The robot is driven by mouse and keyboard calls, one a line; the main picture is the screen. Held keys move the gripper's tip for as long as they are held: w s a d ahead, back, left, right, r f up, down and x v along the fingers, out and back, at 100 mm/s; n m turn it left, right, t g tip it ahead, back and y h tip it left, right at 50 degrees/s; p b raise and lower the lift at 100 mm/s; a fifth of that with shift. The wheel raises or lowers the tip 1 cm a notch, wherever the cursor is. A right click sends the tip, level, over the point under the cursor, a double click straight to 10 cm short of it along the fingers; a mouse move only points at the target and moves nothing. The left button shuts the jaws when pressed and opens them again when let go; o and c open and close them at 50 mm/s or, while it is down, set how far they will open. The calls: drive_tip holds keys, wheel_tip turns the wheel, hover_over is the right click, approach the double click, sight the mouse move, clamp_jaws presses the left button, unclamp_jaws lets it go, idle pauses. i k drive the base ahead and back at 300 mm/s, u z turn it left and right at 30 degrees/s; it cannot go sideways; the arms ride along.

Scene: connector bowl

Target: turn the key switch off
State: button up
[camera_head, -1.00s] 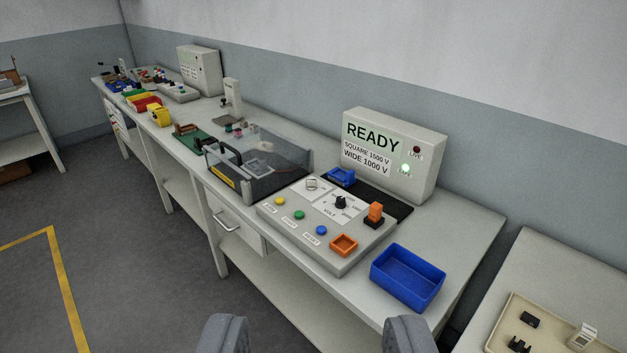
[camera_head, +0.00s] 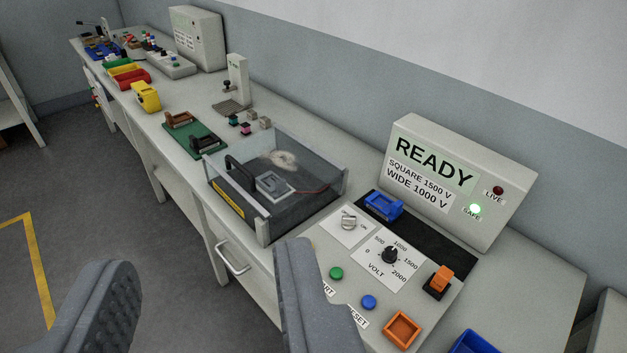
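The key switch (camera_head: 348,221) is a small silver round switch on a white plate near the back left of the grey control panel (camera_head: 330,240). The lettering beside it seems to read ON; the key's exact angle is too small to tell. My gripper (camera_head: 208,254) is open and empty, with its two grey fingers wide apart in the foreground. The right finger overlaps the panel's left part in the picture. The gripper appears apart from the switch, which lies up and right of that finger's tip.
A READY display box (camera_head: 455,185) with the SAFE lamp lit stands behind the panel. A clear-walled test box (camera_head: 270,187) stands left of the switch. The panel bears a black VOLT knob (camera_head: 390,254), an orange switch (camera_head: 441,278), buttons and an orange tray (camera_head: 402,329).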

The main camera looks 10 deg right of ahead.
sight(347, 221)
drive_tip(key=i, duration=1.2)
drive_tip(key=z, duration=0.2)
